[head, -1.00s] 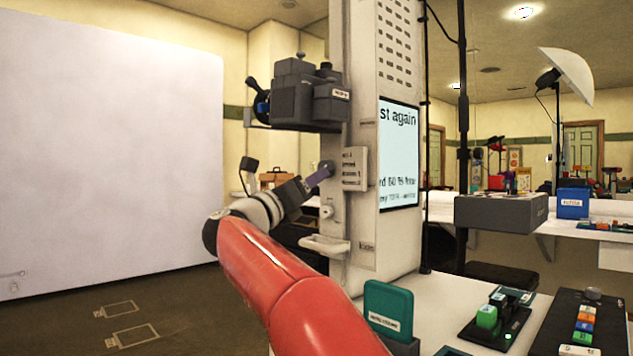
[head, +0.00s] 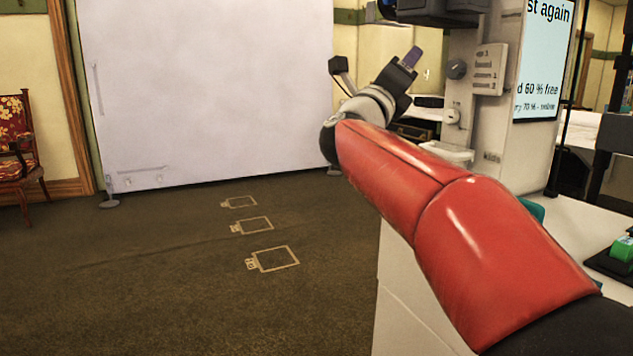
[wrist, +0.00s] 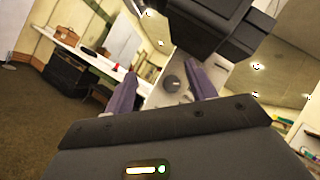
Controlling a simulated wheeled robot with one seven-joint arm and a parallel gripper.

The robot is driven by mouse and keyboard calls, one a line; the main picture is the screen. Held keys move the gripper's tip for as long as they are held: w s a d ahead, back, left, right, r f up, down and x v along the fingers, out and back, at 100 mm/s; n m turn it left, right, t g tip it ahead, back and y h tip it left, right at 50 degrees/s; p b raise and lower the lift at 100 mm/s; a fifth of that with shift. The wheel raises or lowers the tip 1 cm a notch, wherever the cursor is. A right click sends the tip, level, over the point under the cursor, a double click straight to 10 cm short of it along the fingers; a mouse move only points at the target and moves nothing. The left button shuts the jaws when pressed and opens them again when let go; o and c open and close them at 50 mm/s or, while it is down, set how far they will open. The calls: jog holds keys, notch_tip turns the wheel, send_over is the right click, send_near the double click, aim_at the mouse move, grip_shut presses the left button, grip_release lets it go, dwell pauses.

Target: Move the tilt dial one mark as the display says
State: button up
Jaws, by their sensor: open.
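A round grey dial (head: 457,69) sits on the side of the white column (head: 487,118), beside a small plate with several labelled lines too small to read. I take it for the tilt dial; its mark cannot be made out. My gripper (head: 413,56) has purple fingers and stands left of the dial, apart from it, open and empty. In the wrist view the dial (wrist: 172,83) shows between the open fingers (wrist: 161,72), farther off. The display (head: 540,65) is partly cut off; I read "st again", "60 % free" and "70 %".
A lighter knob (head: 452,116) and a white ledge (head: 446,154) are below the dial. A dark camera-like unit (head: 440,10) hangs above. A big white screen (head: 210,95) stands at left. The carpet with taped outlines (head: 273,259) is open floor.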

jog(key=s+a+f+n+y+p, duration=0.1)
jog(key=s+a+f+n+y, duration=0.3)
jog(key=f+n+y, duration=0.55)
jog(key=s+a+f+n+y+p, duration=0.2)
jog(key=s+a+n+y, duration=0.4)
jog(key=n, duration=0.9)
jog(key=s+d+f+n+g, duration=0.2)
jog(key=s+f+n+g, duration=0.1)
jog(key=s+f, duration=0.4)
jog(key=s+d+f+n+g+p, duration=0.1)
jog(key=s+d+f+n+g, duration=0.2)
jog(key=s+f+g, duration=0.2)
jog(key=s+d+f+n+g+p, duration=0.1)
jog(key=s+f+n+g, duration=0.3)
jog(key=s+f, duration=0.6)
notch_tip(320, 180, down, 5)
jog(key=shift+s+d+r+g, duration=0.15)
jog(key=shift+s+d+g, duration=0.2)
jog(key=shift+d, duration=0.45)
jog(key=shift+w+h, duration=0.1)
jog(key=shift+h, duration=0.15)
jog(key=shift+c, duration=0.3)
